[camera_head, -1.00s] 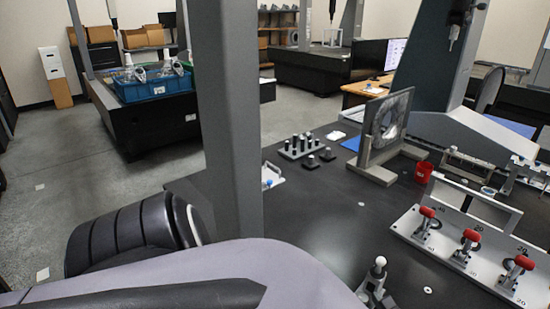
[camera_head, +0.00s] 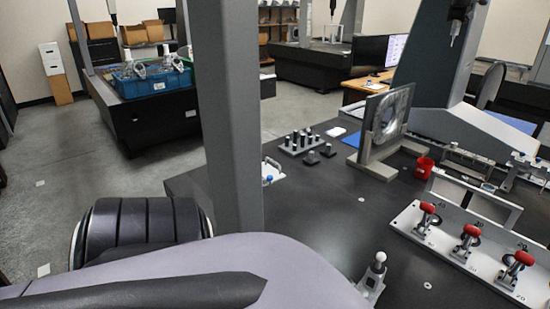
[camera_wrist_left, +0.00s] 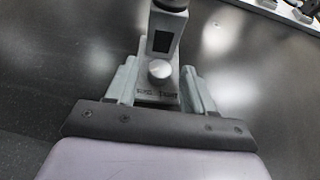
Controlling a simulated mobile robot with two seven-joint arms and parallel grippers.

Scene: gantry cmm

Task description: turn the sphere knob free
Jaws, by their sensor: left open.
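In the head view, a small grey stand (camera_head: 371,282) with a white sphere (camera_head: 380,257) on top is at the table's near edge, partly behind my left arm. In the left wrist view, the stand's upright post (camera_wrist_left: 165,25) has a dark window. Below the window, a round pale knob (camera_wrist_left: 159,69) faces me. My left gripper (camera_wrist_left: 160,72) is open, with one finger on each side of the knob. Gaps show between the knob and both fingers. The sphere is not clearly visible in the wrist view. My right gripper is not in view.
To the right of the stand is a light fixture plate (camera_head: 462,250) with several red-handled clamps. A red cup (camera_head: 424,168) and an upright grey frame (camera_head: 386,125) stand farther back. A grey gantry column (camera_head: 228,120) rises at the left. The dark table between them is mostly clear.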

